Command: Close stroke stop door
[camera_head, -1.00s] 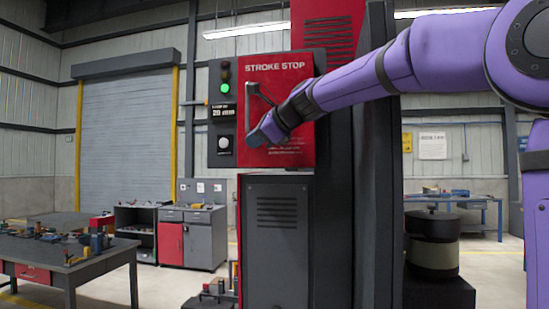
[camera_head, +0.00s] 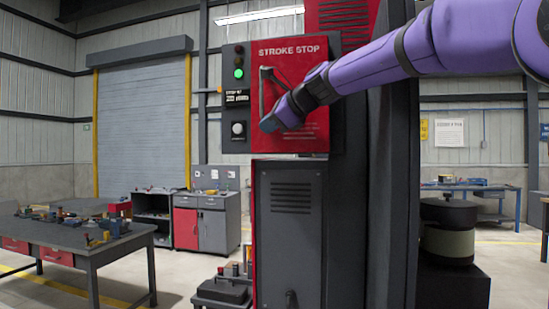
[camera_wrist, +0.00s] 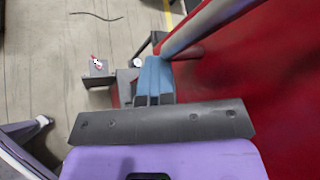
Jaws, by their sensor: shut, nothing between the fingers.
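The red stroke stop door (camera_head: 305,72) is on the front of the tall grey and red machine, lettered STROKE STOP at its top. It looks flat against the cabinet; any small gap at its edge cannot be made out. Its bar handle (camera_head: 263,92) stands upright near the left edge; it shows large in the wrist view (camera_wrist: 205,28). My gripper (camera_head: 270,122) is at the handle's lower end, in front of the door. Its blue fingers (camera_wrist: 155,78) are shut with nothing between them, beside the bar. The red door face (camera_wrist: 270,75) fills the right of the wrist view.
A grey panel with a lit green button (camera_head: 238,73) and a white knob (camera_head: 238,129) adjoins the door on the left. A grey louvred lower cabinet (camera_head: 290,235) stands below.

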